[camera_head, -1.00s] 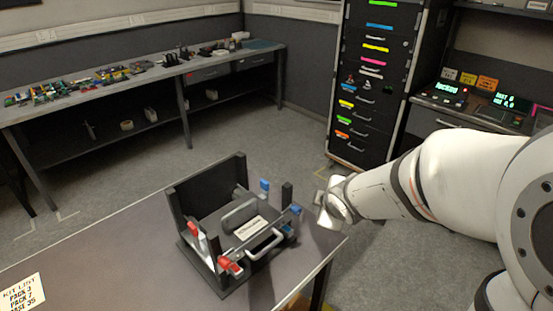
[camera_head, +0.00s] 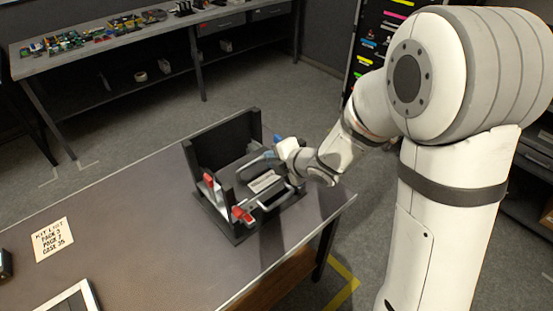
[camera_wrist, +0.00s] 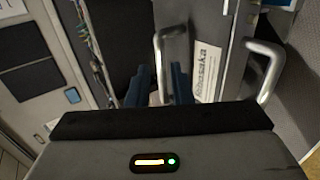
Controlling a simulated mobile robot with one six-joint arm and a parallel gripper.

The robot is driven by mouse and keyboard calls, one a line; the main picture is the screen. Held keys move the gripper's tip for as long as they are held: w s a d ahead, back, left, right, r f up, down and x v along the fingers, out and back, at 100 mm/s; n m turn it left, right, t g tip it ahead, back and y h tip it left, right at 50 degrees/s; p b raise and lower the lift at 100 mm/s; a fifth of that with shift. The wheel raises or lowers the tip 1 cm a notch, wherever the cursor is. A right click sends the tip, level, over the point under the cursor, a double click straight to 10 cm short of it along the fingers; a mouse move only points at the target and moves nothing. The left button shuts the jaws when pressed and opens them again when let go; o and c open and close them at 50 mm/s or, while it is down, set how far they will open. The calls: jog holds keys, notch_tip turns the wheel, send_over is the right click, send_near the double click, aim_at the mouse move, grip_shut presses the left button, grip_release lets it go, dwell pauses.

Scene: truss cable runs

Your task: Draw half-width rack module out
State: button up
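The grey rack module (camera_head: 262,192) sits in a black open frame (camera_head: 226,150) on the table. It has a white label (camera_wrist: 207,72), a front handle (camera_head: 272,200) and a second bar handle nearer the frame's back. My gripper (camera_head: 272,157) is above the module's back right part and partly covers it. In the wrist view my gripper (camera_wrist: 160,84) shows two dark blue fingers with a gap between them. The second handle (camera_wrist: 172,36) lies just beyond and partly between the fingertips; contact cannot be told. The front handle (camera_wrist: 265,72) is right of them.
Red latches (camera_head: 243,215) are on the frame's left side; blue ones on the right are mostly hidden by my arm. A kit list card (camera_head: 52,239) lies on the table (camera_head: 140,235) to the left. A cluttered bench (camera_head: 150,35) stands behind. The table's middle left is clear.

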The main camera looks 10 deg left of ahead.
aim_at(263, 159)
jog(key=x, duration=0.7)
jog(key=shift+d+p, duration=0.1)
jog(key=shift+p, duration=0.2)
jog(key=shift+c, duration=0.6)
grip_shut()
